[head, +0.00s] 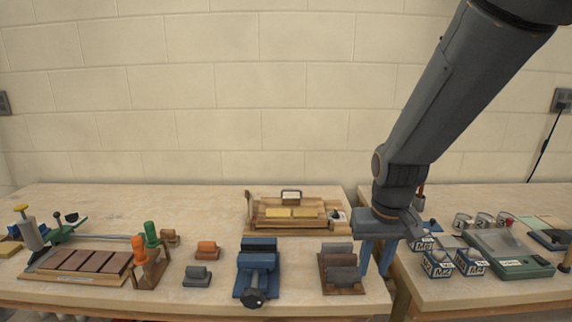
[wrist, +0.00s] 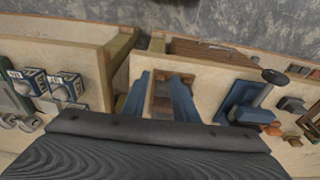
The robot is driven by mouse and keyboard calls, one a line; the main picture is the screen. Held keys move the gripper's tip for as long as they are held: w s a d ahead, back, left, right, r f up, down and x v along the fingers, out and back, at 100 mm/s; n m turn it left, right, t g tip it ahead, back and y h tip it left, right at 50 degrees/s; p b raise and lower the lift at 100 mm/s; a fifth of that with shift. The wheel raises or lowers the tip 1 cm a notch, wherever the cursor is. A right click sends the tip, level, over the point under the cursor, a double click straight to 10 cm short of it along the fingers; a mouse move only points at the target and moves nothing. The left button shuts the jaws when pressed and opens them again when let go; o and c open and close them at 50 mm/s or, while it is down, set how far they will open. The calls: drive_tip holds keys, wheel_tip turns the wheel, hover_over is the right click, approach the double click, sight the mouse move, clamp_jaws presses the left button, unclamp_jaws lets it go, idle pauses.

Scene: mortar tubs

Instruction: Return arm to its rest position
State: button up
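My gripper (head: 376,272) hangs from the arm at the right of the bench in the head view, over the right end of the left table. Its two blue-grey fingers point down. In the wrist view the fingers of my gripper (wrist: 160,110) stand apart with nothing held between them. A wooden rack with grey and brown blocks (head: 341,288) sits just left of the fingers in the head view. In the wrist view, part of a wooden holder shows beyond and between the fingers. My arm hides part of the back of the table.
A blue vise (head: 258,273) stands left of the rack. Labelled blue-and-white boxes (head: 438,264), tins (head: 484,221) and a green scale (head: 513,265) are on the right table (head: 440,293). A wooden tray (head: 295,227) lies behind. A narrow gap separates the tables.

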drive_tip(key=s+f, duration=0.2)
drive_tip(key=s, duration=0.5)
drive_tip(key=s+f+g+b, duration=0.1)
drive_tip(key=s+f+b, duration=0.2)
drive_tip(key=f+b, duration=0.6)
drive_tip(key=shift+f+g, duration=0.3)
drive_tip(key=shift+g, duration=0.1)
